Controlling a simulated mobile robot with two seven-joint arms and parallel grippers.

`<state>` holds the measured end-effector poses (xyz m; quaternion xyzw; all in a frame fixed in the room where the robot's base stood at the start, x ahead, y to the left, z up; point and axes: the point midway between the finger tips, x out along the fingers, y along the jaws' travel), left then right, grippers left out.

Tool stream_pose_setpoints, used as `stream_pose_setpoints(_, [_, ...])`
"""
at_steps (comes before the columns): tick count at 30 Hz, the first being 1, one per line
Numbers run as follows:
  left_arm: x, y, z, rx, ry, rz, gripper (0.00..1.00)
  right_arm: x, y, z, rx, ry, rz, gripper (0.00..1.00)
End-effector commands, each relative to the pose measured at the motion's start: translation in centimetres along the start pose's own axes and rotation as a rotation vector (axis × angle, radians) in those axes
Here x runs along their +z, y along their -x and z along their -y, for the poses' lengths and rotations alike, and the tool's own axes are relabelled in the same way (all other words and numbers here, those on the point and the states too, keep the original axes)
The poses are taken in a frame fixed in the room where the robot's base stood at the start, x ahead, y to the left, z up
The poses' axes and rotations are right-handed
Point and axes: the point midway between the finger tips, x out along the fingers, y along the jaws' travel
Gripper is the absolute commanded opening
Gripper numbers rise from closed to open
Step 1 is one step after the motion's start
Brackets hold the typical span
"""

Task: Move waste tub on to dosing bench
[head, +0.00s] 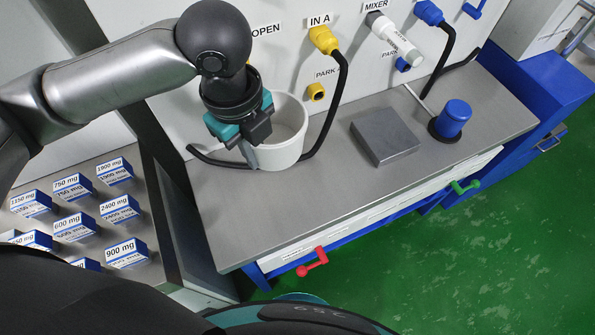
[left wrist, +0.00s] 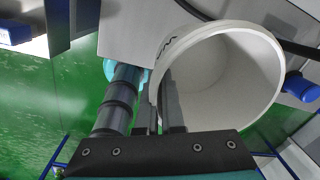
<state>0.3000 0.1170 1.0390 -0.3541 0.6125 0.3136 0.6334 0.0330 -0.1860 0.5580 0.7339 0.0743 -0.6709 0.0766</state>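The waste tub (head: 289,153) is a white, open, round tub. It is over the left part of the grey dosing bench (head: 300,208), near the back panel. It looks upright, with its base at or just above the bench top; I cannot tell if it touches. My left gripper (head: 250,152) is at the tub's left rim, pointing down. In the left wrist view the tub (left wrist: 225,75) fills the right side, and the left gripper's fingers (left wrist: 160,105) are close together on either side of its wall. The tub looks empty. My right gripper is not in view.
A black hose (head: 335,110) runs from the yellow IN A connector down behind the tub. A grey square plate (head: 385,136) and a blue-capped item (head: 453,118) stand to the right. Labelled blue-white blocks (head: 74,222) sit on a shelf at left. The bench front is clear.

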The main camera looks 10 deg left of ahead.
Motion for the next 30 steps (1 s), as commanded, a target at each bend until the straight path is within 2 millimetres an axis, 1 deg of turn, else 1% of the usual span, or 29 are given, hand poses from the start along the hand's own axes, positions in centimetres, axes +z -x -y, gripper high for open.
stream_pose_setpoints(2, [0.0, -0.7, -0.1, 0.001, 0.002, 0.000, 0.00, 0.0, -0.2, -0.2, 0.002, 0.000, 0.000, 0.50])
stream_pose_setpoints(5, [0.0, -2.6, -0.3, 0.005, 0.003, -0.001, 0.00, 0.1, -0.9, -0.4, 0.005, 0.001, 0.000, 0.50])
stream_pose_setpoints(9, [0.0, -6.5, -0.6, 0.006, 0.003, -0.001, 0.00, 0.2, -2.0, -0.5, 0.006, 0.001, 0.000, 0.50])
stream_pose_setpoints(15, [0.0, -11.8, -0.9, 0.005, 0.004, -0.001, 0.00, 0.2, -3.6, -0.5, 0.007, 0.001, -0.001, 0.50])
stream_pose_setpoints(18, [0.0, -13.9, -1.0, 0.004, 0.003, 0.000, 0.00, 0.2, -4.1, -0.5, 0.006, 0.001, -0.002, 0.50])
stream_pose_setpoints(21, [0.0, -15.2, -1.0, 0.001, 0.002, 0.001, 0.00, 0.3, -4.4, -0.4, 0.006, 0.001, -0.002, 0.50])
stream_pose_setpoints(26, [0.0, -16.1, -1.1, 0.000, 0.002, 0.001, 0.00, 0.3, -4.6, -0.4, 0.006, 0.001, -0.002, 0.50])
stream_pose_setpoints(29, [0.0, -17.2, -1.2, 0.002, 0.003, 0.001, 0.00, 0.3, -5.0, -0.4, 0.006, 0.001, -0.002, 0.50])
stream_pose_setpoints(30, [0.0, -17.8, -1.2, 0.003, 0.003, 0.000, 0.00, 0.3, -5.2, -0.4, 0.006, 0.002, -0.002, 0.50])
